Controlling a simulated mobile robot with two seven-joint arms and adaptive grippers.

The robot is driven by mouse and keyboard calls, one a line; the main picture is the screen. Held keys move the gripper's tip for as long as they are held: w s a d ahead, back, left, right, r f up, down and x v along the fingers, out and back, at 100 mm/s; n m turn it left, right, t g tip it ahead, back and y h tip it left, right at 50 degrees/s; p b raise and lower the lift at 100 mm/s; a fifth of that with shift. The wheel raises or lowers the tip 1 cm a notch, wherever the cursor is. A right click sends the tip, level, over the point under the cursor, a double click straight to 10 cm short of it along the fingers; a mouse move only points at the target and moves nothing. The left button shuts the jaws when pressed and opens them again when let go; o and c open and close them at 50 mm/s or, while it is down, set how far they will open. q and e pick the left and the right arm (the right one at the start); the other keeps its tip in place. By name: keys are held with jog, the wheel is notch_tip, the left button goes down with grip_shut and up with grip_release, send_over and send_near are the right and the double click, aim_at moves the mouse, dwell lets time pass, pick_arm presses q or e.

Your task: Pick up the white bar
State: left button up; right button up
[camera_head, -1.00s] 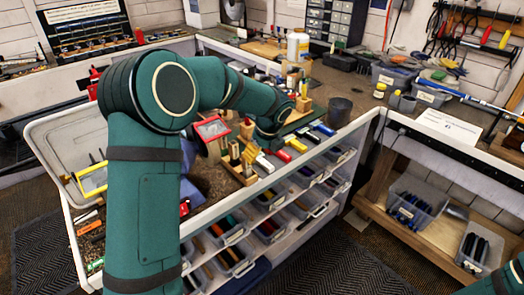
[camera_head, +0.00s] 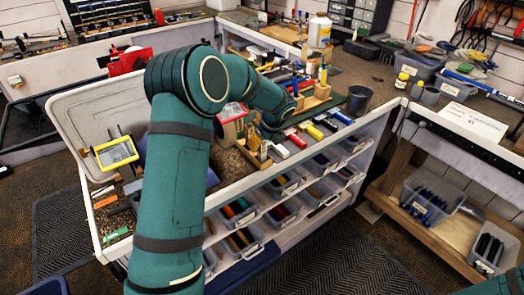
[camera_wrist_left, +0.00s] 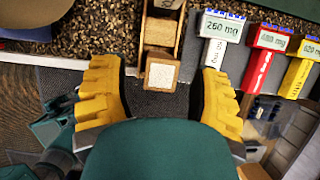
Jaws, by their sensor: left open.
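The white bar (camera_head: 281,151) lies at the near edge of the bench, at the left end of a row of coloured bars. In the left wrist view the white bar (camera_wrist_left: 213,52) carries a "260 mg" label and a blue top edge. My left gripper (camera_wrist_left: 160,95) is open, its yellow fingers spread and nothing gripped. A small wooden block (camera_wrist_left: 160,74) with a pale top shows between the fingertips. My right gripper is out of view.
A red bar (camera_wrist_left: 265,55) and a yellow bar (camera_wrist_left: 300,68) lie right of the white one. A wooden holder (camera_wrist_left: 162,30) stands to its left. Clear drawers (camera_head: 283,184) sit below the bench edge. A dark cup (camera_head: 358,101) stands behind the row.

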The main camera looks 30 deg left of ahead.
aim_at(261, 146)
pick_arm(q)
jog(key=x, duration=0.4)
jog(key=shift+a+r, duration=0.1)
jog(key=shift+r, duration=0.1)
grip_shut()
